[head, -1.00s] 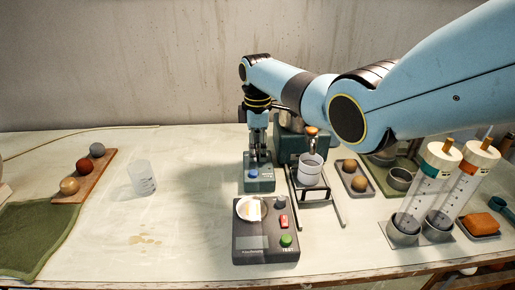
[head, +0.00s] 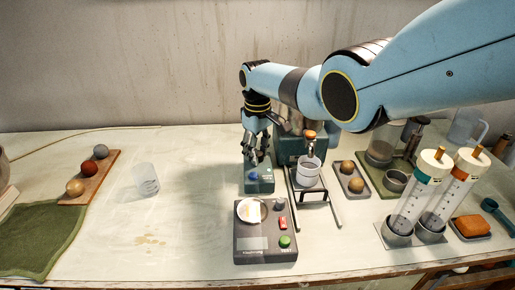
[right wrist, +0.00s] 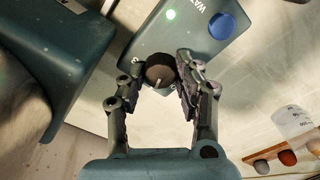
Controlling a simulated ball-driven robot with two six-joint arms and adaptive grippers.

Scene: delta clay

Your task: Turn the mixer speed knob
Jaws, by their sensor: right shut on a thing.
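The knob (right wrist: 160,73) is a round dark grey knob with a pale pointer line, on a teal control box (right wrist: 195,35). My right gripper (right wrist: 162,82) is shut on it, with one finger on each side. In the head view the teal box (head: 259,186) stands near the middle of the table, and my right gripper (head: 254,156) reaches down onto its far part. The gripper hides the knob there. A blue button (head: 253,177) sits nearer the front of the box. My left gripper is not in view.
A larger teal machine (head: 286,150) stands close on the right of the box. A clear beaker (head: 147,180) stands left, with bare table between.

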